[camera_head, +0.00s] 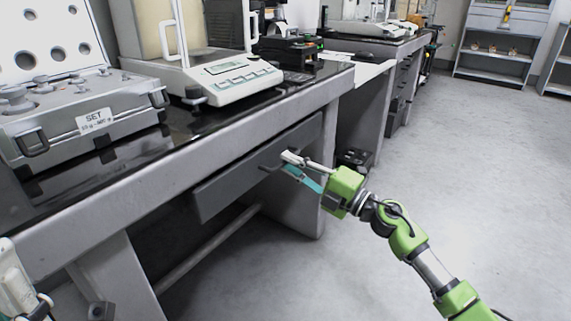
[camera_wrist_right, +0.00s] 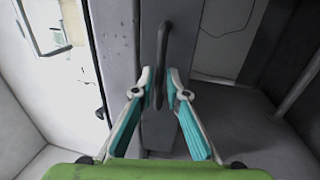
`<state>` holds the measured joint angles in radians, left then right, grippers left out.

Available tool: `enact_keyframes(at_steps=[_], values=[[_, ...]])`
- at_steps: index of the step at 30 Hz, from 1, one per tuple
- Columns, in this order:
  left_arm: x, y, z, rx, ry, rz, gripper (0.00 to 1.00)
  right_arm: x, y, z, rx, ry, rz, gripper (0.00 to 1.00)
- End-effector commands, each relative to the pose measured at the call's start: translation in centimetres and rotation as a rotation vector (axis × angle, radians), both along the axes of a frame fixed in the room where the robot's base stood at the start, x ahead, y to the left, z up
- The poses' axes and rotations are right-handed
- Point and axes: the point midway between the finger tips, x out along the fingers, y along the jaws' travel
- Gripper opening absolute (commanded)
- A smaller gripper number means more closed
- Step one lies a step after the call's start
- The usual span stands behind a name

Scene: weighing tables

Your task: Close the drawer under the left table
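The drawer (camera_head: 225,185) is a long dark grey front below the edge of the left table (camera_head: 185,150). How far it stands out is hard to tell. Its dark bar handle (camera_wrist_right: 164,40) shows in the right wrist view. My right gripper (camera_head: 288,164) is at the drawer front, by the handle. In the wrist view the fingertips (camera_wrist_right: 159,77) of that gripper are apart, one on each side of the handle, with small gaps. The teal pads face the drawer.
On the left table stand a weight case (camera_head: 95,121) marked SET and a white balance (camera_head: 232,83). A second table (camera_head: 362,95) with devices is behind it. The floor (camera_head: 460,165) to the right is open. Grey shelves (camera_head: 500,50) stand at the back.

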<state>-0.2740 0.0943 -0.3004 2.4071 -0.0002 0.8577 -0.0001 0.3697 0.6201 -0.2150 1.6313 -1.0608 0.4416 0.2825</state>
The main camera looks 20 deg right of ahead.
Motion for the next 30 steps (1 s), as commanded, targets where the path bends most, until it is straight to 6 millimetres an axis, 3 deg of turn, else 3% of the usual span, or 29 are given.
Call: enact_keyframes(at_steps=[5,14,17,23,30], values=[[0.1,-0.1,0.0,0.003,-0.003,0.0,0.14,1.1,0.9,0.3,0.001,-0.001,0.0,0.14],[0.1,-0.1,0.3,0.001,-0.011,0.0,0.14,1.3,1.1,0.3,-0.001,0.001,0.0,0.14],[0.0,0.0,0.3,-0.001,-0.012,0.0,0.14,1.3,1.1,0.3,-0.001,0.001,0.0,0.0],[0.0,0.0,0.4,-0.004,-0.014,0.002,0.14,1.4,1.1,0.3,0.0,0.0,0.0,0.0],[-0.3,0.2,0.7,-0.012,-0.012,0.002,0.14,4.3,3.2,0.5,0.005,0.0,0.0,0.0]])
